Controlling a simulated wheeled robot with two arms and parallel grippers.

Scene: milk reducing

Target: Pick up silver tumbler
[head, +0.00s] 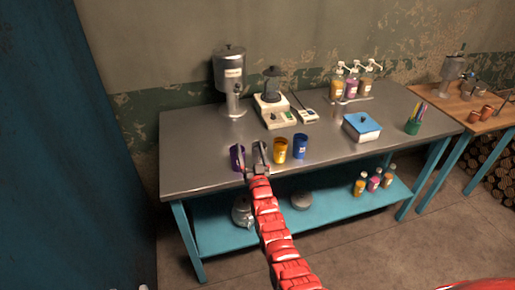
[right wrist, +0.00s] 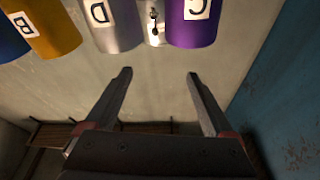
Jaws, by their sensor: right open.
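The silver tumbler (head: 260,151) stands on the metal table in a row of cups, between a purple tumbler (head: 237,157) and a yellow one (head: 281,151). My right gripper (head: 254,160) is in front of it and partly hides it in the head view. In the right wrist view the silver tumbler (right wrist: 112,27) shows a letter label at the top edge. The open, empty fingers (right wrist: 159,74) are apart from it, and the gap between them lines up between the silver and purple tumblers. My left gripper is not in view.
A blue tumbler (head: 300,147) stands right of the yellow one. Behind are a steel dispenser (head: 230,85), a white device (head: 273,110) and pump bottles (head: 352,84). A blue box (head: 362,127) and a green pen cup (head: 413,125) stand right. The tabletop's left part (head: 190,150) is clear.

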